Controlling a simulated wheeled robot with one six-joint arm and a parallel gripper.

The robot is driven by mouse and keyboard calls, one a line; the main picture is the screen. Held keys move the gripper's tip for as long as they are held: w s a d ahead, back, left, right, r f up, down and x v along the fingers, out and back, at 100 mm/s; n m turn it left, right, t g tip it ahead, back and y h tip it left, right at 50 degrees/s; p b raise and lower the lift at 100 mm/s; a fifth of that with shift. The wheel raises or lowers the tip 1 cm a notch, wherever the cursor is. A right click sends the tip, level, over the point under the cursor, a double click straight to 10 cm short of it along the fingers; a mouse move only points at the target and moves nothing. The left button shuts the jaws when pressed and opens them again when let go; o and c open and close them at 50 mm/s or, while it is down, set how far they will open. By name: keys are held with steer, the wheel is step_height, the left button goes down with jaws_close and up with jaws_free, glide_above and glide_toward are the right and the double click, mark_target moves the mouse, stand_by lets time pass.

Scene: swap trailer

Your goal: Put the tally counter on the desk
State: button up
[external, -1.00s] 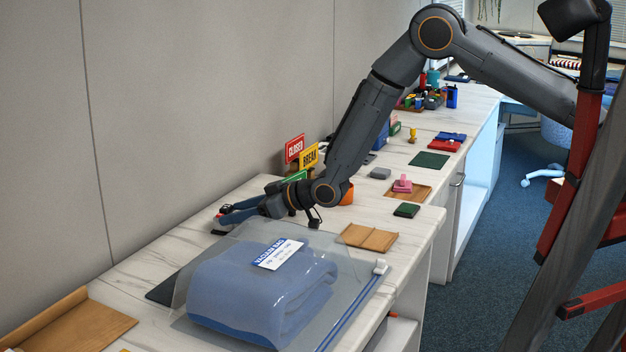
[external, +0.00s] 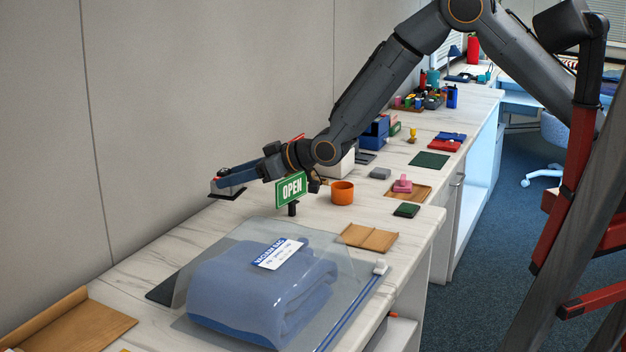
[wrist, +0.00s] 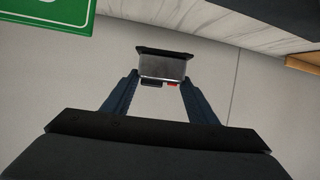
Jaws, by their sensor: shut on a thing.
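My gripper (external: 228,180) is shut on a small silver-grey thing with a dark flat base, which looks like the tally counter (external: 228,189). It is held above the marble-patterned worktop (external: 190,236), near the wall. In the wrist view the counter (wrist: 163,66) sits between the two blue fingertips (wrist: 160,84), with a red bit on its near side. A light blue desk (external: 519,104) stands in the back right, beyond the worktop. The frames do not settle which surface is the task's desk.
An orange cup (external: 342,192), a wooden tray (external: 368,237) and a bagged blue bundle (external: 262,285) occupy the worktop. Other small items line it farther back. A chair (external: 552,150) stands at right.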

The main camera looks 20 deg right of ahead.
steer(key=shift+r, duration=0.25)
steer(key=w+d+f, duration=0.2)
steer(key=w+d, duration=0.9)
steer(key=w+d+f+m+t+b, duration=0.15)
steer(key=w+d, duration=0.25)
steer(key=d, duration=0.7)
steer(key=w+d+f+h, duration=0.1)
steer(key=w+d+f, duration=0.3)
steer(key=d, duration=0.7)
steer(key=w+d+f+b, duration=0.1)
steer(key=w+d, duration=0.4)
steer(key=d, duration=0.6)
steer(key=shift+d+f+p, duration=0.1)
steer(key=shift+f+p, duration=0.6)
steer(key=shift+f, duration=3.95)
steer(key=shift+f, duration=0.2)
steer(key=o, duration=1.4)
steer(key=shift+r, duration=0.1)
